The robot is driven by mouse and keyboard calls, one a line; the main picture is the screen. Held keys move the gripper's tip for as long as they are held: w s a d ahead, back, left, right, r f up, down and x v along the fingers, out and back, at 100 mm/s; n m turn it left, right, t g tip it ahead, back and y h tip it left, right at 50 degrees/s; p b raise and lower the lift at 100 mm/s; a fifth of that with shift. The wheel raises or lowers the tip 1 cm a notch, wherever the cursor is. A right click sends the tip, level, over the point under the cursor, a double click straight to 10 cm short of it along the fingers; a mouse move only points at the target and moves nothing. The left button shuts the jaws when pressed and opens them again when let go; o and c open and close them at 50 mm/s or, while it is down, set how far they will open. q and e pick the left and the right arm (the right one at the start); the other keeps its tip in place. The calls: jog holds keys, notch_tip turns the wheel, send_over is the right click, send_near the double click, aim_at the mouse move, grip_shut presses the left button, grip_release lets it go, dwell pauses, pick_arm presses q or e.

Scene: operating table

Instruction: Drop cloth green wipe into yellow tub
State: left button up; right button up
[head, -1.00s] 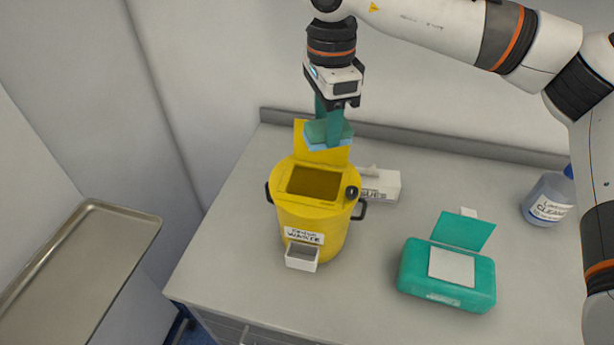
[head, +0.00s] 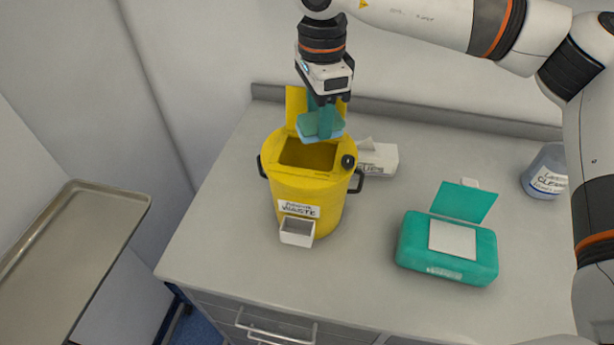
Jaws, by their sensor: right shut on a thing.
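The yellow tub (head: 310,195) stands on the counter with its lid raised at the back and its square opening showing. A label on its front reads "WASTE". My right gripper (head: 322,122) points down above the tub's opening, in front of the raised lid. It is shut on the green cloth wipe (head: 312,128), which has a light blue underside. The wipe hangs just above the back part of the opening; whether it touches the rim I cannot tell. My left gripper is not in view.
A small white box (head: 297,231) sits at the tub's front. A tissue box (head: 378,158) stands behind it to the right. A green wipes box (head: 447,250) with open lid and a cleaner bottle (head: 546,172) are at the right. A metal tray (head: 75,250) is at the left.

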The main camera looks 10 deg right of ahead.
jog(key=o, duration=1)
jog(key=shift+o, duration=0.2)
notch_tip(320, 180, up, 12)
jog(key=b, duration=0.1)
jog(key=shift+b, duration=0.35)
